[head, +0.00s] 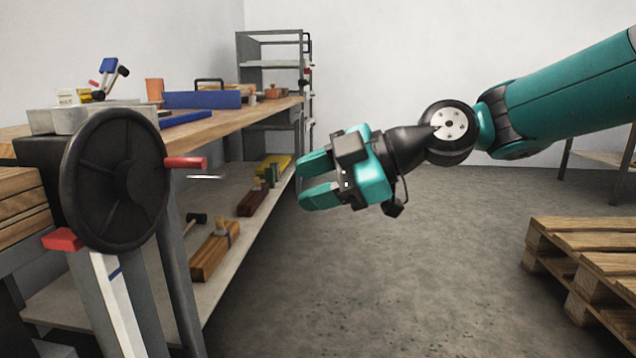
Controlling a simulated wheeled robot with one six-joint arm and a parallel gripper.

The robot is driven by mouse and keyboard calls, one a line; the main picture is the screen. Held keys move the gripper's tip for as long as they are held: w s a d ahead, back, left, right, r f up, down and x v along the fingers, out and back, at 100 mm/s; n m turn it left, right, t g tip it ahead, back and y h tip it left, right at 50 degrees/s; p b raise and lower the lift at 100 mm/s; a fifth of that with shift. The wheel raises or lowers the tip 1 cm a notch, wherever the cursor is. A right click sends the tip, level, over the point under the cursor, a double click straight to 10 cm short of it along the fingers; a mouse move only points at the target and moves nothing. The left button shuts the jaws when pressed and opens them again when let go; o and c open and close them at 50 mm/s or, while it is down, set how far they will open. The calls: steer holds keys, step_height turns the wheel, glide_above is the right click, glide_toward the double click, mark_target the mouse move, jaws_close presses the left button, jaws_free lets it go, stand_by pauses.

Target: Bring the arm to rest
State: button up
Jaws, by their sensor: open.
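My gripper (302,180) is in the middle of the head view, at the end of my teal arm, which reaches in from the upper right. Its two teal fingers are apart and point left, with nothing between them. It is in the air in front of the workbench (220,127) and appears to touch nothing. How far its fingertips are from the bench edge in depth is hard to tell.
A black handwheel (115,180) with a red handle (186,163) stands at the left. A lower shelf (150,278) holds wooden tools. A wooden pallet (590,240) lies at the right. A metal rack (270,64) stands behind. The middle floor is clear.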

steer(key=s+d+f+m+g+h+p, duration=0.1)
steer(key=s+d+f+m+h+p, duration=0.15)
steer(key=s+d+m+h, duration=0.5)
steer(key=s+d+f+m+g+h+p, duration=0.15)
steer(key=s+d+m+p, duration=0.25)
steer(key=s+d+m, duration=0.75)
step_height(320, 180, up, 37)
steer(key=s+a+n+p, duration=0.2)
steer(key=p, duration=3.5)
steer(key=shift+s+a+t, duration=0.25)
steer(key=shift+a+t, duration=0.1)
